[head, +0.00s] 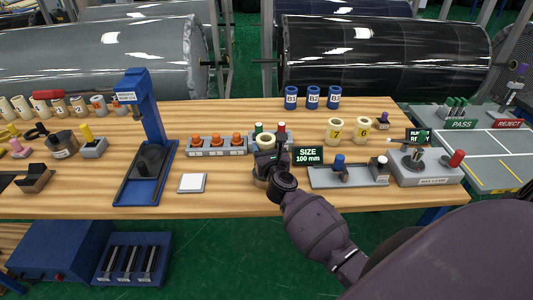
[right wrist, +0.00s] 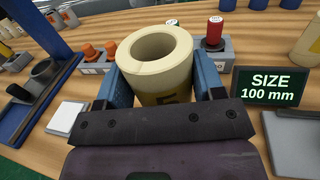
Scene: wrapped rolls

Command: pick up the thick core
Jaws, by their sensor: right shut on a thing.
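A cream, thick-walled core (right wrist: 158,62) stands upright between the blue fingers of my right gripper (right wrist: 160,88) in the right wrist view. A dark mark on its side is partly hidden by the gripper. In the head view the same core (head: 265,139) shows above my right gripper (head: 267,158), near the middle of the table. The gripper is shut on it. The core's lower end is hidden, so I cannot tell whether it touches the table. My left gripper is not in view.
Cream cores marked 7 (head: 334,131) and 6 (head: 362,129) stand to the right, with several blue cores (head: 312,97) behind. A display (head: 308,156) reads "SIZE 100 mm". A blue press (head: 148,120) and white pad (head: 192,183) are left. A grey fixture (head: 345,178) stands right.

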